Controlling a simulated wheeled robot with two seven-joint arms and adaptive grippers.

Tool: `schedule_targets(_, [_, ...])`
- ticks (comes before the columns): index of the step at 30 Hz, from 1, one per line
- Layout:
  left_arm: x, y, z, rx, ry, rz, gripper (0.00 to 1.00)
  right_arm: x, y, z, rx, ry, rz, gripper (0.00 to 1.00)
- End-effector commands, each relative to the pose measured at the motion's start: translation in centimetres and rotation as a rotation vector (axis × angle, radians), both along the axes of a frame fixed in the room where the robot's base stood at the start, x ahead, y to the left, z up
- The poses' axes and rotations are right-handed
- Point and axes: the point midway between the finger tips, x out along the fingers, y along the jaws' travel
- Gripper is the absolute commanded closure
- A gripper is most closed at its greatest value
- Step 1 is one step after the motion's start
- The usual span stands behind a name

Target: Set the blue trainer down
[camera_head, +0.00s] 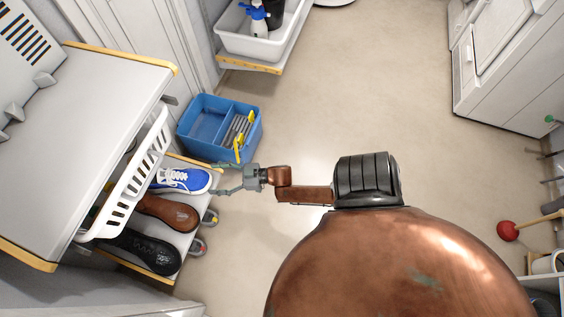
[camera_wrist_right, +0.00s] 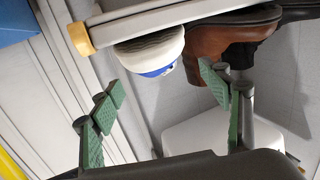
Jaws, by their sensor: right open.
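I cannot tell whether a finger touches the trainer. My left gripper is not in view.
A brown shoe (camera_head: 167,212) and a black shoe (camera_head: 140,252) lie beside the trainer on the rack. A white slotted basket (camera_head: 130,172) overhangs it. A blue caddy (camera_head: 209,122) stands just behind the gripper. The floor (camera_head: 370,90) beyond is clear; a plunger (camera_head: 508,231) lies far right.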

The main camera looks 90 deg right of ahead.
Motion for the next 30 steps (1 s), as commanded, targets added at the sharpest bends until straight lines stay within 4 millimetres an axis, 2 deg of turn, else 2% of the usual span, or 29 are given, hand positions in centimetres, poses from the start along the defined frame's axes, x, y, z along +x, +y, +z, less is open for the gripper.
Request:
schedule_targets(5, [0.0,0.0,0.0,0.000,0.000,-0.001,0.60,-8.0,5.5,-5.6,0.005,0.285,-0.064,0.30])
schedule_targets(9, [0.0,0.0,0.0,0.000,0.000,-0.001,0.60,-16.6,12.2,-8.8,0.031,0.573,-0.055,0.30])
schedule_targets(12, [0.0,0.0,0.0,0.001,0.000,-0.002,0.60,-22.2,17.0,-9.2,0.060,0.746,-0.010,0.30])
schedule_targets(15, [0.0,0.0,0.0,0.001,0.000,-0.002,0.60,-26.4,20.8,-8.7,0.088,0.870,0.044,0.30])
schedule_targets(18, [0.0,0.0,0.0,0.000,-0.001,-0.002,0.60,-28.7,23.1,-8.1,0.106,0.940,0.084,0.30])
schedule_targets(20, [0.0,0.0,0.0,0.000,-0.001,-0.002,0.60,-29.5,23.8,-7.8,0.110,0.960,0.098,0.30])
schedule_targets(30, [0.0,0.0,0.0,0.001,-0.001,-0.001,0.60,-29.8,24.1,-7.8,0.112,0.970,0.104,0.30])
